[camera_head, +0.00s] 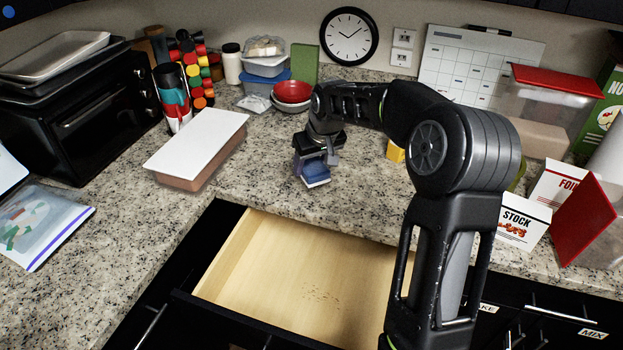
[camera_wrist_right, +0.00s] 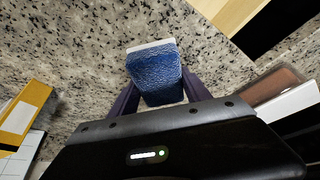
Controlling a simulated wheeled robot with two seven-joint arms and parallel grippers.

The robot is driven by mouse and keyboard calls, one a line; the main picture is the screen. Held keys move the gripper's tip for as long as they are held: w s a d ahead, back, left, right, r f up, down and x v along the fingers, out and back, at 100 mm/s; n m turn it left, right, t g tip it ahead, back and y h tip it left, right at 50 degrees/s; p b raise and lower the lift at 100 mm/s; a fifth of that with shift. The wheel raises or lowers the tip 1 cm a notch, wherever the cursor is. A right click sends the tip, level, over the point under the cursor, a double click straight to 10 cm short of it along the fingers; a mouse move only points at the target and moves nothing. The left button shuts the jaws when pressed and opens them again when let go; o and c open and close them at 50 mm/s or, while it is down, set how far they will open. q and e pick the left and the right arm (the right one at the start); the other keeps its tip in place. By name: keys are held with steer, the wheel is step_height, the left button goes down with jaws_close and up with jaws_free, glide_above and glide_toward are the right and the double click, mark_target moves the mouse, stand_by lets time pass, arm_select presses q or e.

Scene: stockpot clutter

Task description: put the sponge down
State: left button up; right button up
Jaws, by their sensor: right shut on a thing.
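The sponge (camera_wrist_right: 153,76) is blue with a white layer along one edge. In the right wrist view it sits between the two purple fingers of my right gripper (camera_wrist_right: 155,95), which is shut on it. In the head view the sponge (camera_head: 316,178) shows below the right gripper (camera_head: 312,160), over the speckled counter (camera_head: 245,190) behind the open drawer. I cannot tell whether the sponge touches the counter. My left gripper is not in view.
An open, empty wooden drawer (camera_head: 300,275) lies in front of the counter edge. A white-lidded container (camera_head: 197,145) stands to the left. Red and white bowls (camera_head: 291,93) stand behind the gripper. A yellow object (camera_head: 395,152) lies to the right. The counter around the sponge is clear.

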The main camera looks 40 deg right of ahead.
steer(key=shift+f, duration=0.7)
step_height(320, 180, down, 3)
steer(key=shift+r+p, duration=0.1)
steer(key=shift+p, duration=0.35)
steer(key=shift+f, duration=0.4)
